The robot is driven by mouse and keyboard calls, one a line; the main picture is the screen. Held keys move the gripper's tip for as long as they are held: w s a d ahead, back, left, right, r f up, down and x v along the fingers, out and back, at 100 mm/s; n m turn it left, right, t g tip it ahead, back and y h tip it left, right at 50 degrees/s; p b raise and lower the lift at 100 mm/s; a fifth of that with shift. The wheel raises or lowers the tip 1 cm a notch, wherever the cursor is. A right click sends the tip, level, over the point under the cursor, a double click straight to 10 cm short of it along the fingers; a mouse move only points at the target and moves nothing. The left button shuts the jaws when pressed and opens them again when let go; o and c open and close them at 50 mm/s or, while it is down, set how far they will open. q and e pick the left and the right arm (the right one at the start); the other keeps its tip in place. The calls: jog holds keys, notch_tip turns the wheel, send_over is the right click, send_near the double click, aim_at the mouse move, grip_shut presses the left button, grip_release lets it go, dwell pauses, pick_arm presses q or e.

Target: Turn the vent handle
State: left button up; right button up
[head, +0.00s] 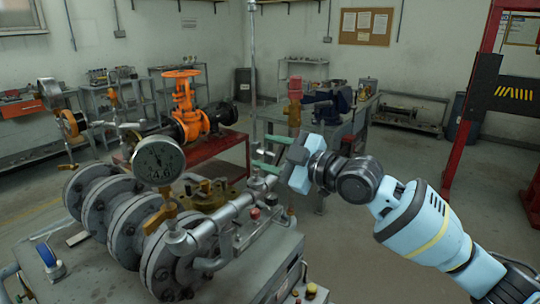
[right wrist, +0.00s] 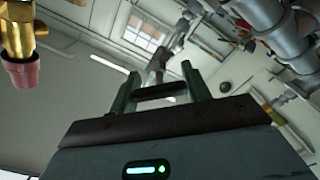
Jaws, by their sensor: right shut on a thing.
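My right gripper (head: 268,155) reaches in from the right, at the right end of the pipework on the near bench. Its green fingers are closed around a small grey piece, which I take to be the vent handle (head: 261,154); it is mostly hidden in the head view. In the right wrist view, a grey bar (right wrist: 160,66) stands between the two green fingers (right wrist: 162,90). The handle's exact angle cannot be told. My left gripper does not show.
Large flanged pipe sections (head: 124,222) and a round gauge (head: 159,160) fill the near bench. An orange gate valve (head: 184,108) stands on a red table behind. A grey workbench (head: 345,130) with a vise is further back. The floor at right centre is clear.

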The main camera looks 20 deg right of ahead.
jog(key=n, duration=0.3)
jog(key=shift+n, duration=0.4)
jog(key=n+p, duration=0.1)
jog(key=n, duration=0.2)
jog(key=shift+f+n, duration=0.1)
jog(key=shift+n, duration=0.6)
jog(key=shift+c, duration=0.2)
jog(key=o, duration=1)
jog(key=shift+s, duration=0.1)
